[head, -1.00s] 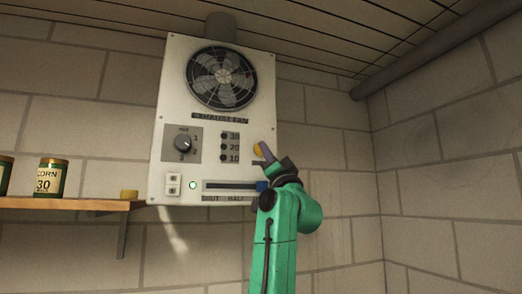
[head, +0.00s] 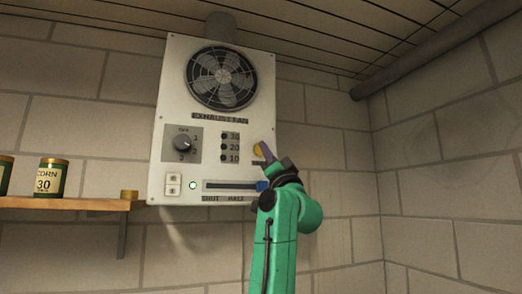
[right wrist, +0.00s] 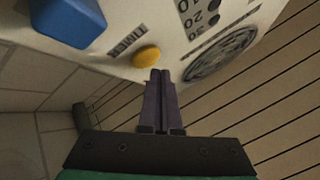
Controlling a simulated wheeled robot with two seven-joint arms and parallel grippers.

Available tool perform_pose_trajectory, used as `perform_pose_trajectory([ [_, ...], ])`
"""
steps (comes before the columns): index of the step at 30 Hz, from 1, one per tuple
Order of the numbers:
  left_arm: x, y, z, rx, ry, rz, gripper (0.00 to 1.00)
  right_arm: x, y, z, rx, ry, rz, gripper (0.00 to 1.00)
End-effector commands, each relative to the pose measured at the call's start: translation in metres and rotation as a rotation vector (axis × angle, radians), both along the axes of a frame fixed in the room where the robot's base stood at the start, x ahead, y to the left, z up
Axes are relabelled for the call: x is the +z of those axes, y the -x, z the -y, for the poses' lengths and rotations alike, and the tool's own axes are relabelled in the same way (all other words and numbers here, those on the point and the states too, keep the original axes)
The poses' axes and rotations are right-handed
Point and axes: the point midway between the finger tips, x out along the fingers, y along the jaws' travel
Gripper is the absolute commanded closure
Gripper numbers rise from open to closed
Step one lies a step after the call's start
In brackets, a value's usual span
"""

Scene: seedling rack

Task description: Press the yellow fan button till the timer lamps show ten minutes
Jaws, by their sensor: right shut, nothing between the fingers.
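The yellow fan button (head: 257,149) is on the right side of the white exhaust fan panel (head: 169,85). It also shows in the right wrist view (right wrist: 146,56), beside the word TIMER. My right gripper (head: 264,150) is shut and empty, its fingertips (right wrist: 160,74) close to the button; in the wrist view they appear just beside it, and I cannot tell whether they touch. The timer lamps (head: 222,147) beside 30, 20 and 10 all look dark. My left gripper is not in view.
A knob (head: 183,143), a switch (head: 173,184), a lit greenish lamp (head: 193,185) and a slider with a blue handle (right wrist: 66,20) are on the panel. A wooden shelf (head: 75,204) with cans (head: 50,177) stands at the left. The wall at right is bare.

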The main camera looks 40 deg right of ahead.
Motion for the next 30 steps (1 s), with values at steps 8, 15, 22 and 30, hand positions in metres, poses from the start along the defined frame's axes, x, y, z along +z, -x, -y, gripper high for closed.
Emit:
perform_pose_trajectory([
  [8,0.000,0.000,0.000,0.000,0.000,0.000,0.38,0.000,-0.001,0.000,0.000,0.000,-0.001,1.00],
  [15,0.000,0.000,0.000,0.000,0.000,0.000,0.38,0.000,-0.008,0.003,-0.001,0.000,-0.001,1.00],
  [22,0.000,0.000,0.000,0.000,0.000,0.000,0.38,0.000,-0.008,0.003,0.000,0.000,0.000,1.00],
  [30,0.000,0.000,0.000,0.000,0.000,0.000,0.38,0.000,-0.010,0.004,-0.001,0.001,0.000,1.00],
])
